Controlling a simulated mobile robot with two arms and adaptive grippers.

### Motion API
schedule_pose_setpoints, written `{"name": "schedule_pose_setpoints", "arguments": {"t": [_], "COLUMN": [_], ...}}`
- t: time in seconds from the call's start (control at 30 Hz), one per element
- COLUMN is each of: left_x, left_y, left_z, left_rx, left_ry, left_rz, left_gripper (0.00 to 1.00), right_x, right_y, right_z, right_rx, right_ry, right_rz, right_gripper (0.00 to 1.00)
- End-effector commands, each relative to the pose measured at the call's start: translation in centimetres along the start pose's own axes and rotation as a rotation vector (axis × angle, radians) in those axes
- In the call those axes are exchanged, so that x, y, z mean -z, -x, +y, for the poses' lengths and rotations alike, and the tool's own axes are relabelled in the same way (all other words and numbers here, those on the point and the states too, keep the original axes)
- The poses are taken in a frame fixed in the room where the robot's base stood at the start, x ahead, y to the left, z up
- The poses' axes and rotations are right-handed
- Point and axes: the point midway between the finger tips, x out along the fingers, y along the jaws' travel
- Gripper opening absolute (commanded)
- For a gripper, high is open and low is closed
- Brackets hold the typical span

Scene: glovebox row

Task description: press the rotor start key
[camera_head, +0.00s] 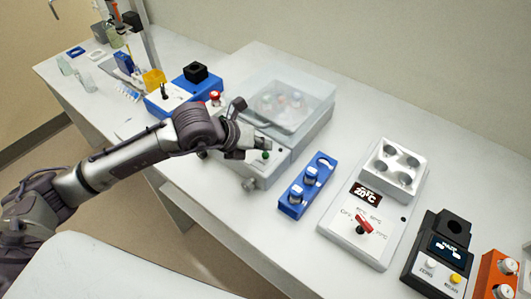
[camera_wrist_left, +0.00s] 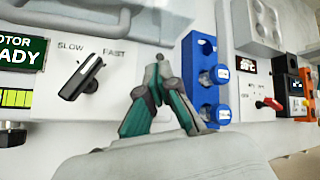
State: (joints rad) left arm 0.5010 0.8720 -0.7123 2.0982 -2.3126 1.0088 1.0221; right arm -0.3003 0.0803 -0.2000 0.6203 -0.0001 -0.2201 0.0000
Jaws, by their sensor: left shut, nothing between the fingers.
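The rotor unit (camera_head: 318,128) is a pale box with a clear lid, with several vials or tubes dimly seen inside.
Right of the unit stand a blue vial rack (camera_head: 293,200), a white heater block (camera_head: 340,225) with a red knob, a black device (camera_head: 428,268) and an orange one (camera_head: 487,272). A blue device (camera_head: 162,104) stands to the left. Bare bench lies in front of the rack.

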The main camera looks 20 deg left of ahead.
Motion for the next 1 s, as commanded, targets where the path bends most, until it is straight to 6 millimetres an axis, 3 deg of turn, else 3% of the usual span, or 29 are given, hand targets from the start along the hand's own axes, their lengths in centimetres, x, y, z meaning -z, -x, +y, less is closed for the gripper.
{"name": "schedule_pose_setpoints", "arguments": {"t": [0.73,1.0], "left_x": [0.0,0.4], "left_y": [0.0,-0.6], "left_z": [0.0,0.4], "left_rx": [0.0,0.0], "left_ry": [0.0,0.001], "left_rz": [0.0,0.0], "left_gripper": [0.0,0.0], "right_x": [0.0,-0.1], "right_y": [0.0,-1.1], "right_z": [-0.1,-0.1], "right_rx": [0.001,0.001], "right_ry": [0.0,0.0], "right_rz": [0.0,0.0], "right_gripper": [0.0,0.0]}}
